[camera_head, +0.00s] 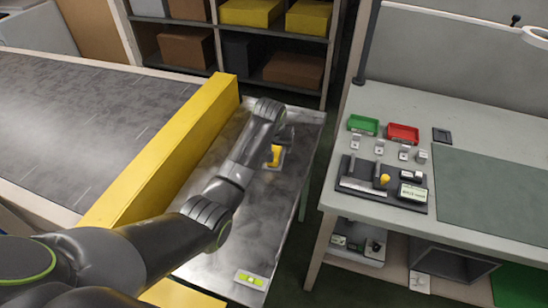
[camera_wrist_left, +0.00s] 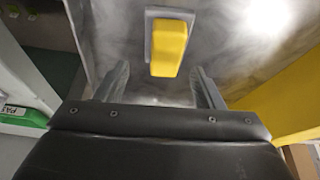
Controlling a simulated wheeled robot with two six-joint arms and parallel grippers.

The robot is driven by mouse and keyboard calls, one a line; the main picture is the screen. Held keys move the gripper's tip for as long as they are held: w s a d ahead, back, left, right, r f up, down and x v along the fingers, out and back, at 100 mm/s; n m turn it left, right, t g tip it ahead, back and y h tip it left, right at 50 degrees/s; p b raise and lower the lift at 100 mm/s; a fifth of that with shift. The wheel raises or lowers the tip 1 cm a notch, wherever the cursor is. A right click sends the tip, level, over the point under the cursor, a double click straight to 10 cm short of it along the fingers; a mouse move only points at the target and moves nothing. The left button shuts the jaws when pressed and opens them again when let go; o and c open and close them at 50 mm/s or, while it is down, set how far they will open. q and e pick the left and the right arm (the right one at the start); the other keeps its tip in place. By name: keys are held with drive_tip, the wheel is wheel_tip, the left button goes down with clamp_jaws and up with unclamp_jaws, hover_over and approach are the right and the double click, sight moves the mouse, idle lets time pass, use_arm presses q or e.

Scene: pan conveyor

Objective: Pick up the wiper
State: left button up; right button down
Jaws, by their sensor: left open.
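The wiper, with a yellow grip (camera_head: 275,156) on a flat grey base, lies on the metal table beside the conveyor. In the left wrist view the wiper (camera_wrist_left: 168,47) is just ahead of the fingers, roughly centred between them and not gripped. My left gripper (camera_head: 285,138) is above the metal table, close to the wiper, and partly covers the area behind it. In the left wrist view the left gripper (camera_wrist_left: 160,84) is open, its two fingers apart with nothing between them. My right gripper is in neither view.
A tall yellow barrier (camera_head: 165,150) separates the conveyor (camera_head: 75,120) from the metal table (camera_head: 222,262). A green-and-white item (camera_head: 251,279) lies at the table's near end. A workbench (camera_head: 345,205) with trays and small parts stands to the right, across a gap. Shelves with boxes are behind.

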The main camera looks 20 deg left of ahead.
use_arm(q)
drive_tip(key=shift+a+x, duration=0.2)
drive_tip(key=shift+x, duration=0.95)
drive_tip(key=shift+a+x, duration=0.2)
drive_tip(key=shift+x, duration=0.9)
drive_tip(key=shift+w+f, duration=0.15)
drive_tip(key=shift+f, duration=0.35)
drive_tip(key=c, duration=0.7)
drive_tip(key=shift+r, duration=0.1)
wheel_tip(320, 180, up, 10)
drive_tip(key=shift+f, duration=0.1)
